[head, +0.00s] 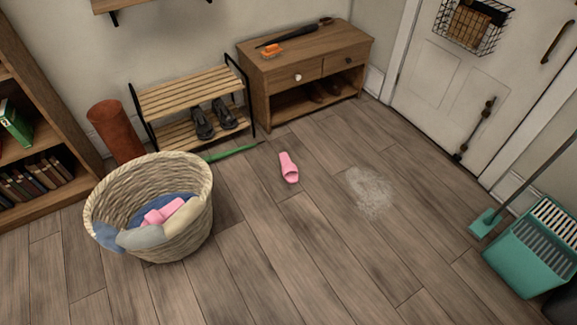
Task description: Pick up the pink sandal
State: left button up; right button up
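A pink sandal (289,168) lies by itself on the wooden plank floor near the middle of the head view, in front of the low wooden cabinet. Its toe end with the strap points toward me. Another pink item (164,212) lies in the wicker basket on top of the cloths; I cannot tell whether it is a sandal. Neither my left nor my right gripper shows in the head view.
The wicker basket (187,237) stands left of the sandal. A green object (231,153) lies near the shoe rack (196,85). The cabinet (287,72) stands behind. A pale dusty patch (370,190) and a teal bucket (522,262) are to the right. The front floor is clear.

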aim_at(290, 171)
jog(key=i+l+u, duration=0.2)
jog(key=i, duration=0.25)
jog(key=i+l+u, duration=0.15)
jog(key=i, duration=0.25)
jog(key=i+l+u, duration=0.2)
jog(key=i, duration=0.25)
jog(key=l, duration=0.1)
